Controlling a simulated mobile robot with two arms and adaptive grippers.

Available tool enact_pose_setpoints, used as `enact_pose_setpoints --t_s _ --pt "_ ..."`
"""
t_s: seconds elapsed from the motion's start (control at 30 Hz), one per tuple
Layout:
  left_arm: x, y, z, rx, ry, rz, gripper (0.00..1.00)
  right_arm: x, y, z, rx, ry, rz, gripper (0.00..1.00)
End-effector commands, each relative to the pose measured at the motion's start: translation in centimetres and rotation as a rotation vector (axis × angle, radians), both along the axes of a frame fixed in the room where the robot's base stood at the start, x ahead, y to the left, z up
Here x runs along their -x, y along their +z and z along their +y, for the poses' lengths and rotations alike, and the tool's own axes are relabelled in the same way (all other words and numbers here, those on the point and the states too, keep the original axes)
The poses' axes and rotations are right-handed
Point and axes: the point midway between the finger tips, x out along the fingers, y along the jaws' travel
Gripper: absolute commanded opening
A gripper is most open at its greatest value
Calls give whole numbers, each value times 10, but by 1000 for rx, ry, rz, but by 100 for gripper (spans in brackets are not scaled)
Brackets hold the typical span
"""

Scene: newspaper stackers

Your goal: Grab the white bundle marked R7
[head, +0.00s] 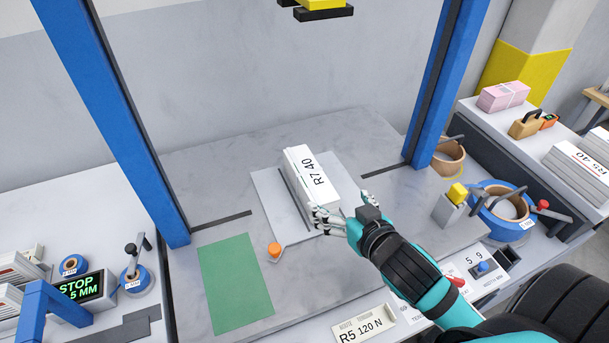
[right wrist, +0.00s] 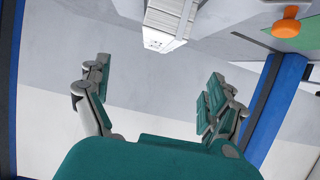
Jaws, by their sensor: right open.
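The white bundle marked R7 40 (head: 314,183) lies on a light grey plate (head: 268,188) in the middle of the worktable, its label facing up. My right gripper (head: 345,208) is open at the bundle's near end, with its fingers spread to either side of that end in the head view. In the right wrist view the open fingers (right wrist: 153,95) have nothing between them, and the bundle (right wrist: 168,25) shows beyond them at the top. Contact with the bundle cannot be made out. My left gripper is not in view.
Blue posts (head: 120,120) frame the table on both sides. An orange knob (head: 274,250) and a green mat (head: 236,283) lie left of the plate. A STOP display (head: 82,288) stands left.

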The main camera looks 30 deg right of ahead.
Motion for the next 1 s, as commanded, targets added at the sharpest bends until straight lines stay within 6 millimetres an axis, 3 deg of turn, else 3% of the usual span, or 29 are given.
enact_pose_setpoints --t_s 0.07,0.3,0.5,0.73,1.0 --pt "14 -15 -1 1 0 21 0 -13 -10 -1 2 1 -4 92" --pt "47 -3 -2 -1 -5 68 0 -62 -24 -4 3 -2 2 92" --pt "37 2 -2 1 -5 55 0 -94 -38 -6 1 -1 2 92" --pt "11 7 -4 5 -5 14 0 -108 -43 -6 1 -1 2 92" --pt "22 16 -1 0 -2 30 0 -144 -55 -10 2 -1 3 92"
